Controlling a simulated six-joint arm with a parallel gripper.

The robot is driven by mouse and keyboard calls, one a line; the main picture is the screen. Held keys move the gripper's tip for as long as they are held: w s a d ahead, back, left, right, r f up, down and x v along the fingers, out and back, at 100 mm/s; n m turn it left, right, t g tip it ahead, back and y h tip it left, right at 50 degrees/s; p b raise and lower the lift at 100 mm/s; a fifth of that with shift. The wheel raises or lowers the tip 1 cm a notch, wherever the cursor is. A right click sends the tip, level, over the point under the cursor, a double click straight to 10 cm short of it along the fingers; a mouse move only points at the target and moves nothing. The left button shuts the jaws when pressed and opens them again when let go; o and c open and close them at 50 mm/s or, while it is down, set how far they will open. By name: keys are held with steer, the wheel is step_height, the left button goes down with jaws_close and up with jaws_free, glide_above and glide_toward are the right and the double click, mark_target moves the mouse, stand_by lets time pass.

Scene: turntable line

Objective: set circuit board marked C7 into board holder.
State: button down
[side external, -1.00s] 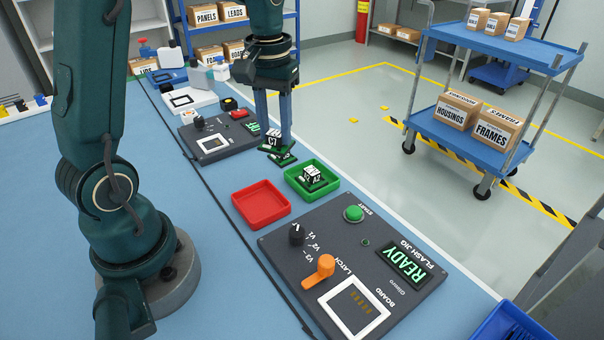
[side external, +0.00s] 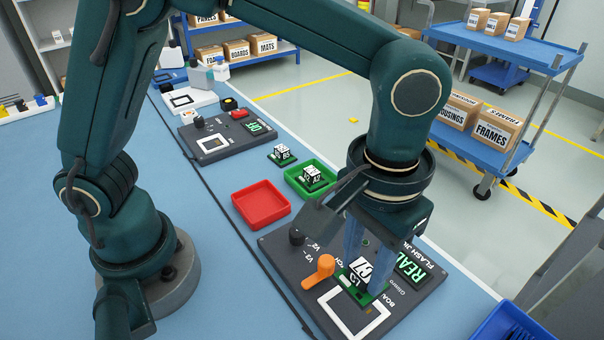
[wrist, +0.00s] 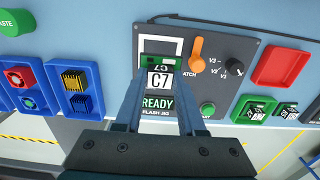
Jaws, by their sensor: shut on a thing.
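My gripper (side external: 364,266) is shut on the green circuit board marked C7 (side external: 358,280), holding it by its sides over the dark flash jig. In the wrist view the C7 board (wrist: 160,80) sits between my two fingers (wrist: 161,97), its label facing the camera. The board holder, a white square frame (side external: 372,328) on the jig, is just in front of the board in the side view. The wrist view shows the holder's white frame (wrist: 140,42) just beyond the board, which covers part of it. Whether the board touches the jig cannot be told.
An orange latch lever (side external: 320,270) stands close beside the holder, with a dark knob (wrist: 234,66) farther along. A green tray (side external: 292,184) holds a board marked A2; another board (side external: 282,155) lies beyond it. A red tray (side external: 262,204) is empty.

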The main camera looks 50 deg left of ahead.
mark_target(359, 286)
steer(key=shift+f, duration=2.35)
steer(key=shift+s+f, duration=0.1)
steer(key=shift+f, duration=0.7)
steer(key=shift+c, duration=2.1)
jaws_free()
steer(key=shift+r, duration=2.6)
